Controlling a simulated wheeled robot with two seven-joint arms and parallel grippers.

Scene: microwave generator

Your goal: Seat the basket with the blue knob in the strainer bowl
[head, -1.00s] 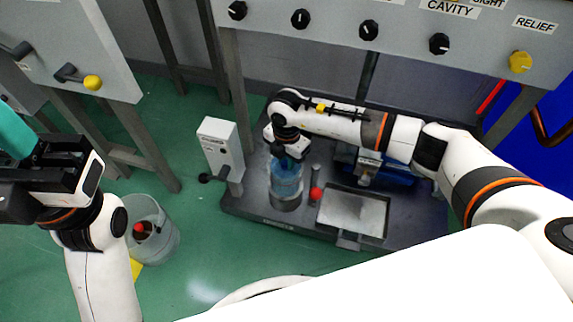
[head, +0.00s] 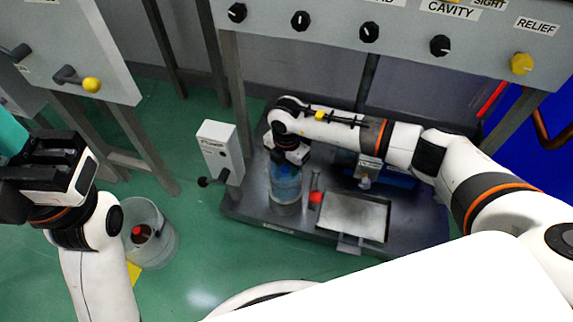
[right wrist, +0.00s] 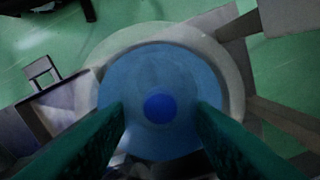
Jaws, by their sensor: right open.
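The basket is a clear blue cylinder (head: 286,184) on the black bench, in the head view. Its round top (right wrist: 160,65) fills the middle of the right wrist view, with the dark blue knob (right wrist: 160,107) on it. The grey strainer bowl (head: 285,208) is around its lower part; its pale rim (right wrist: 232,82) surrounds the blue disc. How deep the basket sits is unclear. My right gripper (right wrist: 160,115) is open, with its green fingers on either side of the knob. My left gripper (head: 12,140) is at the left edge, away from the basket; its jaw gap is unclear.
A red ball knob (head: 315,197) and a metal tray (head: 352,216) are right of the bowl. A grey lever box (head: 219,150) stands left of it. A clear bucket (head: 160,247) with a red-knobbed thing (head: 137,231) is on the green floor. A knob panel hangs above.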

